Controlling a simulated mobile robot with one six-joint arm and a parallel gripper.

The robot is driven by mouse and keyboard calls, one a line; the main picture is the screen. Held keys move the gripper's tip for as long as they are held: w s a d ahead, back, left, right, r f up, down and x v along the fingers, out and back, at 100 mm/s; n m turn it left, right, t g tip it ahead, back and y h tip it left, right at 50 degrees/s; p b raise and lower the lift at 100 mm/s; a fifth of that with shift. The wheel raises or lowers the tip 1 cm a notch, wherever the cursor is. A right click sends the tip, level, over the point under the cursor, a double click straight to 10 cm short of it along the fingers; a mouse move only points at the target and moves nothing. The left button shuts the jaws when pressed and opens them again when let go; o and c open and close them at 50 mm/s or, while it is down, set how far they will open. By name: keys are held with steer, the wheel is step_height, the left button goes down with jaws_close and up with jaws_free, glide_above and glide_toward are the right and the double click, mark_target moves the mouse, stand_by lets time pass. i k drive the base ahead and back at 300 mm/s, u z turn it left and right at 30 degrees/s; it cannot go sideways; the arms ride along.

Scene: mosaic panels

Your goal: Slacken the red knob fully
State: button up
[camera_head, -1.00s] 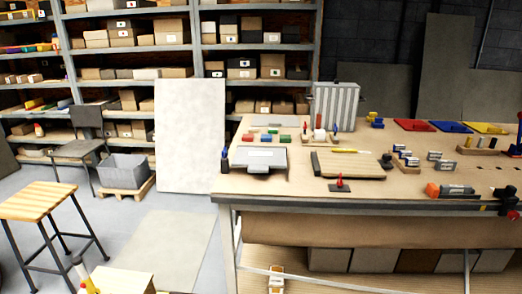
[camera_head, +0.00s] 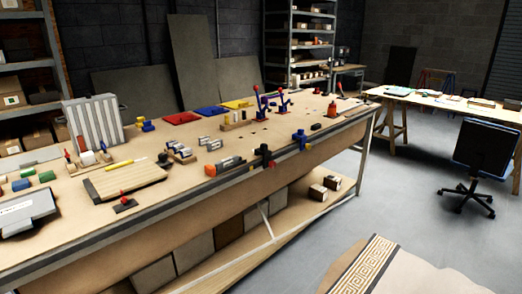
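Several small red parts show on the long workbench (camera_head: 70,240), and I cannot tell for sure which is the red knob. A red upright piece on a dark base (camera_head: 123,200) stands near the front edge at left. A dark clamp-like device with red on it (camera_head: 264,157) sits at the front edge in the middle. Blue and red upright devices (camera_head: 262,106) stand farther back. A blue clamp-like device (camera_head: 301,140) is at the front edge to their right. All are too small to read their settings. My gripper is not in view.
A wooden board (camera_head: 125,180) and an orange and grey tool (camera_head: 225,166) lie on the bench. Boxes (camera_head: 193,256) stand on its lower shelf. An office chair (camera_head: 484,160) and a second table (camera_head: 440,105) are at right. Grey floor (camera_head: 385,190) is open between.

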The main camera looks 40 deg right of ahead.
mark_target(272, 164)
steer(key=z, duration=4.55)
steer(key=i, duration=0.1)
steer(key=u, duration=3.2)
